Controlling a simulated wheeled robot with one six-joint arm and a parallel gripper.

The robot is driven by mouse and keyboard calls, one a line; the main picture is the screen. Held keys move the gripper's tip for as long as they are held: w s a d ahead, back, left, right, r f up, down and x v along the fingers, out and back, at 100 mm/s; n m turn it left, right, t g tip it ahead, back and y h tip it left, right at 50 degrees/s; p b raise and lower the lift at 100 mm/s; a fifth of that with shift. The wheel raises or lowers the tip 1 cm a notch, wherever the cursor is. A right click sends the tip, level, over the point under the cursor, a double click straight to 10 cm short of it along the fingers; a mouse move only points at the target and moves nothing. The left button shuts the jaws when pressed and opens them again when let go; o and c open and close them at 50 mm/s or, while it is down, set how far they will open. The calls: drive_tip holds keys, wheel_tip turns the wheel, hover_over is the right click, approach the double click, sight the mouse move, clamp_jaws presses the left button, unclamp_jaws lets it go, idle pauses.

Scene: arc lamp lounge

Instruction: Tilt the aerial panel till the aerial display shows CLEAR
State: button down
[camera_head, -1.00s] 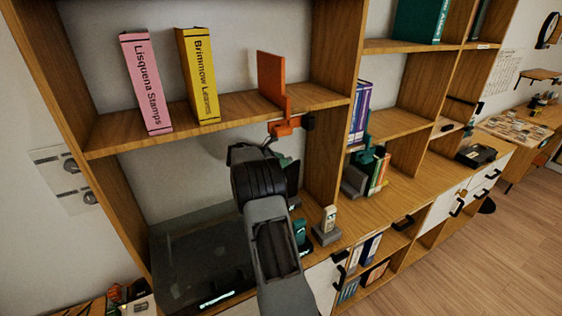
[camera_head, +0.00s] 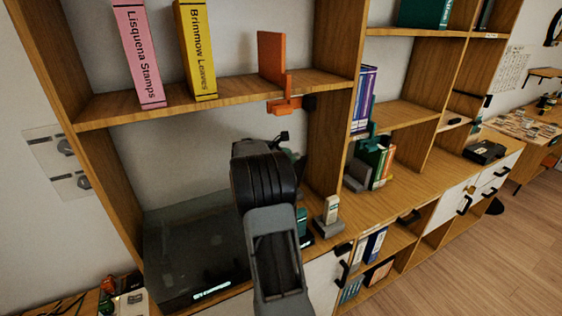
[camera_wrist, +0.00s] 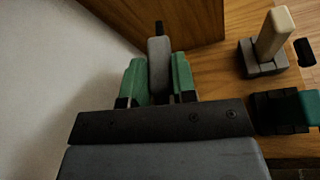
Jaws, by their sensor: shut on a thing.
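In the wrist view, my gripper (camera_wrist: 158,82) has its two green fingers on either side of a narrow grey upright piece (camera_wrist: 159,62) with a dark tip, and is shut on it. I cannot tell for sure that this piece is part of the aerial panel. In the head view, my dark wrist hides the fingers and most of what they hold. A dark glassy box (camera_head: 190,250) on the lower shelf has a small lit strip (camera_head: 212,290) at its front. The strip's text is too small to read, and I cannot tell if it is the aerial display.
An orange bracket (camera_head: 271,58) stands on the shelf above, near a pink book (camera_head: 138,55) and a yellow book (camera_head: 196,50). A beige lever (camera_head: 331,208) on a grey base stands right of my arm. A wooden divider (camera_head: 325,150) is close behind.

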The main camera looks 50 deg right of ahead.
drive_tip(key=shift+s+a, duration=0.1)
drive_tip(key=shift+s, duration=0.05)
drive_tip(key=c, duration=0.9)
unclamp_jaws()
drive_tip(key=b+v, duration=0.1)
drive_tip(key=v, duration=1.2)
drive_tip(key=shift+a, duration=0.45)
drive_tip(key=s+a+f+m+t+y, duration=0.2)
drive_tip(key=s+a+m+y, duration=0.1)
drive_tip(key=a, duration=0.7)
drive_tip(key=s+a+f+m+t+y+p, duration=0.1)
drive_tip(key=s+a+f+m+t+y, duration=0.2)
drive_tip(key=s+a, duration=0.4)
drive_tip(key=s+a+f+m+t+y, duration=0.2)
drive_tip(key=s+a+m+y, duration=0.3)
drive_tip(key=a, duration=0.9)
drive_tip(key=shift+s+a+f+y, duration=0.1)
drive_tip(key=shift+s+f+y, duration=0.1)
drive_tip(key=shift+f+y, duration=0.25)
drive_tip(key=shift+s+f+y, duration=0.2)
drive_tip(key=shift+s+y, duration=0.05)
drive_tip(key=shift+y, duration=0.4)
